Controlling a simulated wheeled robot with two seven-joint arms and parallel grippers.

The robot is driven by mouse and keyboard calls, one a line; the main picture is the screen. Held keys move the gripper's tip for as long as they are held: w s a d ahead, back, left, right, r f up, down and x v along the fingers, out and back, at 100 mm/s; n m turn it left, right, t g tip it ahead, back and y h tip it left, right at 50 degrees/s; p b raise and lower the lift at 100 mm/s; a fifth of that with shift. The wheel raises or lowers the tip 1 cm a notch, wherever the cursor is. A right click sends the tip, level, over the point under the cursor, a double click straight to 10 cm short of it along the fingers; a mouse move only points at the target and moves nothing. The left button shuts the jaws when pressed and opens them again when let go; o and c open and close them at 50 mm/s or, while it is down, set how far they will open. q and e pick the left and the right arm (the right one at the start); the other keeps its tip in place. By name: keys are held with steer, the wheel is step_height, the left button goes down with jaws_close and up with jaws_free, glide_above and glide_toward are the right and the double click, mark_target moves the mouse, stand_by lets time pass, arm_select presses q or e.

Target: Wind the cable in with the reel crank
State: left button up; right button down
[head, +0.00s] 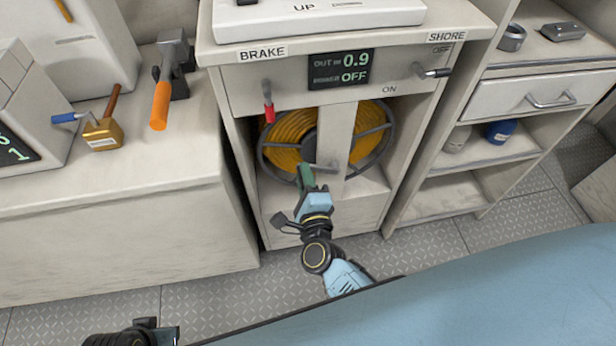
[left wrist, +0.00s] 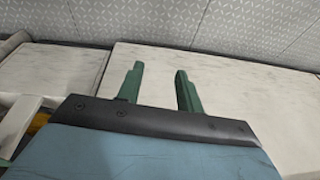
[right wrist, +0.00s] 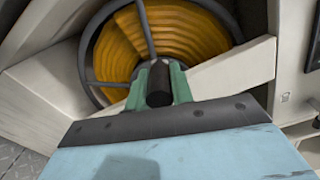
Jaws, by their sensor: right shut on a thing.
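The cable reel (head: 290,138) holds orange-yellow cable inside the cabinet, behind an upright post. It also shows in the right wrist view (right wrist: 185,35). My right gripper (head: 305,180) is at the front of the reel, low beside the post. In the right wrist view its green fingers are shut on the dark crank handle (right wrist: 159,85). The red brake lever (head: 268,101) hangs under the BRAKE label. The display (head: 341,67) reads OUT 0.9 and OFF. My left gripper (left wrist: 160,88) is open and empty, its fingers apart; only part of its arm shows at the bottom of the head view.
The shore lever (head: 432,72) is on the cabinet's right. An orange-handled tool (head: 161,103) and a brass padlock (head: 102,134) are on the left bench (head: 170,168). Shelves with a blue item (head: 501,131) stand at right. Open patterned floor (head: 430,245) lies in front.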

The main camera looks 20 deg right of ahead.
steer(key=shift+w+r, duration=0.1)
steer(key=shift+r, duration=0.15)
steer(key=c, duration=1.4)
jaws_free()
steer(key=shift+o, duration=0.8)
steer(key=shift+f, duration=0.15)
steer(key=shift+s, duration=0.4)
arm_select(q)
steer(key=f, duration=0.1)
steer(key=a+f+p, duration=0.1)
steer(key=f, duration=0.1)
steer(key=s+a+f+p, duration=0.1)
steer(key=f, duration=0.1)
steer(key=shift+a, duration=0.2)
arm_select(e)
steer(key=s+a, duration=0.1)
steer(key=s, duration=1.1)
steer(key=shift+s+a, duration=0.3)
steer(key=shift+s, duration=0.05)
